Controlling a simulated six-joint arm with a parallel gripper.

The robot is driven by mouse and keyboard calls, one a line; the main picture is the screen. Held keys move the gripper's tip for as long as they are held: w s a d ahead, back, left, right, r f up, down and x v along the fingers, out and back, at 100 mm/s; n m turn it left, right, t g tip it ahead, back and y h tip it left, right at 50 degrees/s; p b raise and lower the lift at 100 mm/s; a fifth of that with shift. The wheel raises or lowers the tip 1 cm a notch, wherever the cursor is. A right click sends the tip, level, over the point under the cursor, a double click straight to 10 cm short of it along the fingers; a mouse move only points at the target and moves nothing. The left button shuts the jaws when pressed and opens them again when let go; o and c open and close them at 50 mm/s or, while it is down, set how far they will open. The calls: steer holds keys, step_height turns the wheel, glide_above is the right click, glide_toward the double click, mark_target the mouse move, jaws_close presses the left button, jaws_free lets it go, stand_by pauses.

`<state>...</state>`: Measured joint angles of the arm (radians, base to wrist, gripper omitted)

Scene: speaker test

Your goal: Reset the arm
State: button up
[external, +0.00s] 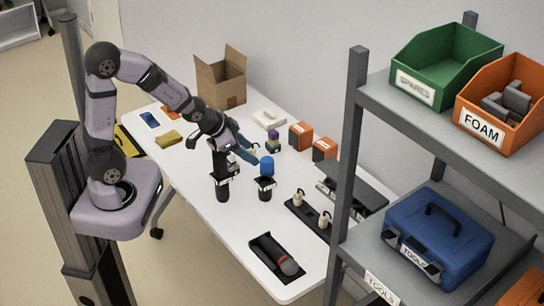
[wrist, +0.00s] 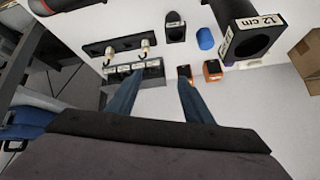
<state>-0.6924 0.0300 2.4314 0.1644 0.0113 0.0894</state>
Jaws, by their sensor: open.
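My gripper (external: 252,154) is above the middle of the white table (external: 190,190) in the external view, with blue fingers. In the wrist view my gripper (wrist: 160,78) has its fingers spread apart with nothing between them. Two black holders stand below it, one at left (external: 222,188) and one at right (external: 264,190). A blue cylinder (external: 267,165) is close to the fingers; whether they touch is unclear from outside. In the wrist view the blue cylinder (wrist: 205,38) is apart from both fingers, beside a black holder labelled 12 cm (wrist: 236,22).
A black strip with cream pegs (external: 310,217) and a black tray with a dark cylindrical object (external: 272,258) lie toward the front. Orange boxes (external: 301,136) and an open cardboard box (external: 221,82) stand at the back. A grey shelf post (external: 350,140) rises at right.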

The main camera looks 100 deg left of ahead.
steer(key=s+d+f+m+g+h+b, duration=0.1)
steer(key=d+f+h, duration=0.15)
steer(key=d, duration=0.55)
steer(key=s+d+f+m+g+h+b, duration=0.1)
steer(key=d+f+m, duration=0.15)
steer(key=d, duration=0.65)
steer(key=s+d+f+m+g+h, duration=0.1)
steer(key=s+d+f+g, duration=0.1)
steer(key=s+d, duration=0.6)
steer(key=shift+d+f+g+b, duration=0.4)
steer(key=shift+d+g+b, duration=0.05)
steer(key=shift+d+g, duration=0.45)
steer(key=shift+s+m, duration=0.1)
steer(key=shift+m, duration=0.15)
